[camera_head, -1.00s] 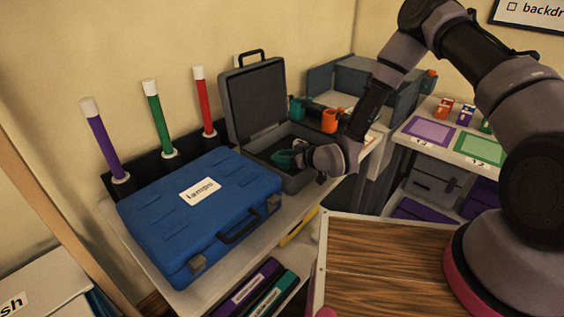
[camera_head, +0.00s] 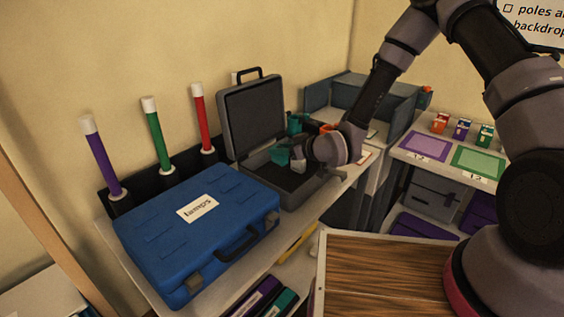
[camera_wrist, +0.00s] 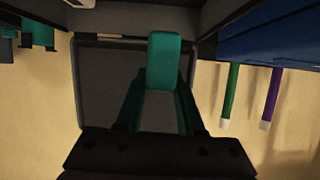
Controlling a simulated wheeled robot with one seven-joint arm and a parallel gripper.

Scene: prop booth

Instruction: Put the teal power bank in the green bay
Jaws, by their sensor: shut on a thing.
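The teal power bank (camera_wrist: 163,62) stands between the fingers of my gripper (camera_wrist: 158,95) in the wrist view. My gripper is shut on it. In the head view my gripper (camera_head: 290,153) is over the open grey case (camera_head: 294,205), and the teal shape at its tip is partly hidden by my wrist. The power bank seems held just above the dark inside of the case. A green rectangle (camera_head: 478,163), which looks like the green bay, lies on the right-hand table, well away from my gripper.
A blue case (camera_head: 165,235) labelled lamps sits left of the grey case, whose raised lid (camera_head: 255,112) stands behind. A purple rectangle (camera_head: 424,146) lies left of the green one. Small boxes (camera_head: 462,129) stand behind them. A grey bin (camera_head: 340,95) is at the back.

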